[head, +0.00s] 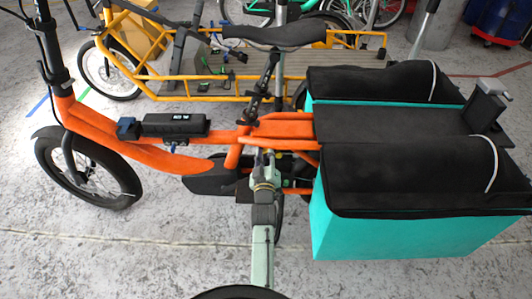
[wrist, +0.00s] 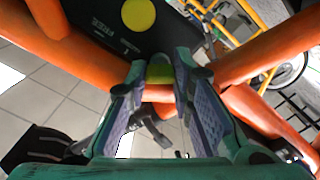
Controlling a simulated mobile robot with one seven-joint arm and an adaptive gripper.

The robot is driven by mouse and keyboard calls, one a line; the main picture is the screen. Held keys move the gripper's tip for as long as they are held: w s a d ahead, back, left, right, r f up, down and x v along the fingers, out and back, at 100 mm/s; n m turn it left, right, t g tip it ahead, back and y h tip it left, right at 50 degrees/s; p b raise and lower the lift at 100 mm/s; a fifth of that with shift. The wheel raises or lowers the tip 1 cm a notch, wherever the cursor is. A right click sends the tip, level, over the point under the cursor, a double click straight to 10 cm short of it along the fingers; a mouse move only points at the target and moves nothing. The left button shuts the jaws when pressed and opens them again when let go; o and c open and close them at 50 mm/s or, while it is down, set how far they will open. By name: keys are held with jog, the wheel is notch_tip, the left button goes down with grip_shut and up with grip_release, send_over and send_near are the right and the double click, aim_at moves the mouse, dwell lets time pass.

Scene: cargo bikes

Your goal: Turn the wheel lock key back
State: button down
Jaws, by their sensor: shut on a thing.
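In the wrist view, the two fingers of my gripper (wrist: 160,80) stand on either side of a small yellow-green piece, which I take to be the wheel lock key (wrist: 160,73). The gripper is shut on it. The lock body itself is not clearly visible. An orange frame tube (wrist: 158,94) shows just below the key. In the head view, my gripper (head: 264,158) reaches in under the saddle of the orange cargo bike (head: 185,166), at the frame by the rear wheel. The key is too small to make out there.
Orange tubes (wrist: 265,62) and a black casing with a yellow disc (wrist: 138,14) crowd the gripper. Turquoise panniers with black covers (head: 420,225) stand right of my arm. A yellow cargo bike (head: 190,82) is behind. The floor at front left is clear.

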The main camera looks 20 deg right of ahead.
jog(key=n+p, duration=0.2)
jog(key=n, duration=0.3)
jog(key=shift+w+r+n+p, duration=0.1)
jog(key=shift+r+n+p, duration=0.05)
jog(key=shift+n+p, duration=0.2)
jog(key=n+p, duration=0.1)
jog(key=n, duration=0.4)
dwell(0.4)
jog(key=c, duration=1.4)
grip_release()
jog(key=shift+f, duration=0.2)
